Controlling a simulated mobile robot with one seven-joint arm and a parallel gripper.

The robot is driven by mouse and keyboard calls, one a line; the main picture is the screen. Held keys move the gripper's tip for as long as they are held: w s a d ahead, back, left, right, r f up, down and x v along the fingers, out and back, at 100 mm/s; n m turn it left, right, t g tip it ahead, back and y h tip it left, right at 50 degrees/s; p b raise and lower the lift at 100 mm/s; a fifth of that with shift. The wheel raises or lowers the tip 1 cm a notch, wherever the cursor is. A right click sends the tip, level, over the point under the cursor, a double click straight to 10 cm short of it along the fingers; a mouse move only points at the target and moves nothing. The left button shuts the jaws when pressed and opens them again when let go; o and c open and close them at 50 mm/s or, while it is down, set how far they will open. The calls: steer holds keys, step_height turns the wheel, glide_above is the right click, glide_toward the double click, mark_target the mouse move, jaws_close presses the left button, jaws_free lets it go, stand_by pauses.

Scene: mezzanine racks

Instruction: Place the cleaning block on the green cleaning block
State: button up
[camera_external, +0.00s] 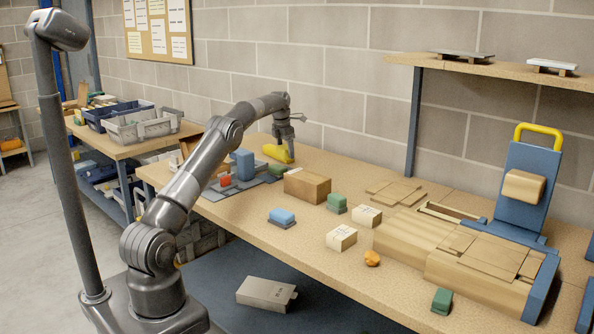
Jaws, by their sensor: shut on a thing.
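My gripper (289,150) is at the back left of the workbench, pointing down. It is shut on what looks like a long yellow object (273,152); the small view hides the exact grip and whether it touches the bench. A green block with a darker base (337,202) sits mid-bench, right of a brown box. Another green block (442,299) sits at the front right edge. A blue block on a grey base (282,217) lies near the front edge. I cannot tell which of these the task's names mean.
A brown box (307,186) and a grey tray with a blue block (243,165) stand near my gripper. White boxes (341,238) and an orange lump (372,258) lie mid-bench. A wooden machine with a blue upright (525,185) fills the right. A shelf (480,66) overhangs the back.

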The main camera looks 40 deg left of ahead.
mark_target(283, 168)
steer(key=shift+w+a+f, duration=0.15)
steer(key=shift+a+f, duration=0.2)
steer(key=shift+a, duration=0.2)
steer(key=shift+w+a+f, duration=0.1)
steer(key=shift+a+f, duration=0.2)
steer(key=shift+a, duration=0.25)
steer(key=shift+f, duration=2)
steer(key=shift+f, duration=0.2)
steer(key=o, duration=1)
steer(key=shift+r, duration=0.1)
